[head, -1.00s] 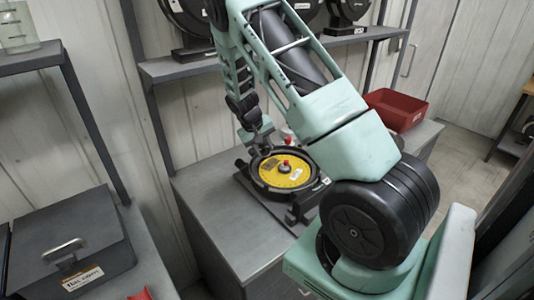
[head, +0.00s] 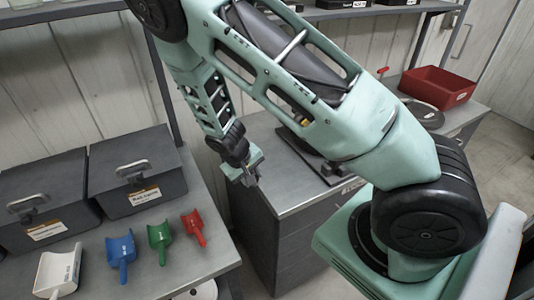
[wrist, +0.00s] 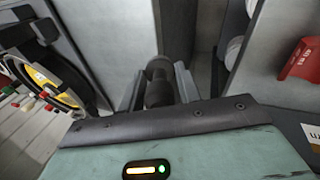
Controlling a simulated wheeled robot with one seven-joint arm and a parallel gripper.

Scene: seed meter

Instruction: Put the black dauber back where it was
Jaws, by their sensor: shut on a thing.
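My gripper (head: 250,180) hangs over the gap between the bench with the scoops and the grey cabinet. In the wrist view my gripper (wrist: 158,92) is shut on a dark, rounded, upright-looking piece, the black dauber (wrist: 158,78), held between its two fingers. Its lower end is hidden. The seed meter with its yellow plate (wrist: 52,90) is at the left of the wrist view, apart from the gripper. In the head view my arm hides most of the meter.
A white scoop (head: 59,272), blue scoop (head: 121,255), green scoop (head: 159,239) and red scoop (head: 195,229) lie on the left bench. Two grey lidded boxes (head: 140,175) stand behind them. A red bin (head: 438,90) sits on the cabinet's far right.

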